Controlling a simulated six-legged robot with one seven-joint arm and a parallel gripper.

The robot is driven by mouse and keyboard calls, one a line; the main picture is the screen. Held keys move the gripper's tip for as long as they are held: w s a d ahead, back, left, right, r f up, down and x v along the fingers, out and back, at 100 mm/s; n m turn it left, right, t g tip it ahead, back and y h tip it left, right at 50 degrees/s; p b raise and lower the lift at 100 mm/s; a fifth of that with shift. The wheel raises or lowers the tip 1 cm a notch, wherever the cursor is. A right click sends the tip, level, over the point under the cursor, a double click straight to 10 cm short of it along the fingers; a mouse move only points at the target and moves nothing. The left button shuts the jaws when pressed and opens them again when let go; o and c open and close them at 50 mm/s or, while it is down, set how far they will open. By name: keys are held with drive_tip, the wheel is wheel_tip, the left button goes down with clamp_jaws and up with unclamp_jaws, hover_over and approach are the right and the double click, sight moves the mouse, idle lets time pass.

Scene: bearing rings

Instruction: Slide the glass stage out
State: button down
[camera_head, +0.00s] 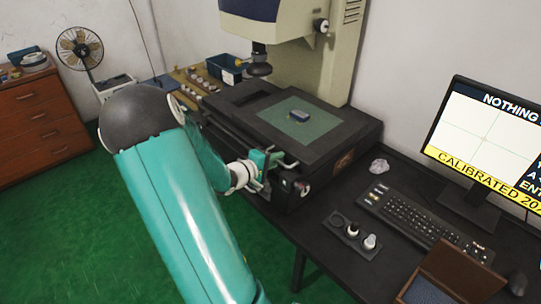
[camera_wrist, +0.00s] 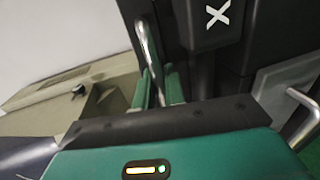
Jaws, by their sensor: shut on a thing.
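The glass stage (camera_head: 283,127) is a greenish pane set in the dark bed of a measuring machine. A small blue-grey block (camera_head: 300,116) lies on the glass. A metal handle (camera_head: 287,162) juts from the front of the machine's bed. My gripper (camera_head: 274,157) is at this handle, at the bed's front edge. In the wrist view the curved metal handle (camera_wrist: 147,42) runs down to my green fingers, which are shut on it. The exact contact is partly hidden by the gripper's body. The glass itself cannot be made out in the wrist view.
The machine's beige column (camera_head: 325,50) and its lens head (camera_head: 259,65) stand over the bed. On the dark desk are a keyboard (camera_head: 410,212), a monitor (camera_head: 490,140), a small holder (camera_head: 352,236) and a brown box (camera_head: 455,275). Green floor lies open at left.

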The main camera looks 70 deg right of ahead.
drive_tip(key=shift+s+a, duration=0.3)
drive_tip(key=shift+s, duration=0.45)
drive_tip(key=c, duration=1.6)
unclamp_jaws()
drive_tip(key=shift+o, duration=0.2)
drive_tip(key=shift+a, duration=0.1)
drive_tip(key=v, duration=1.3)
drive_tip(key=shift+w+a, duration=0.3)
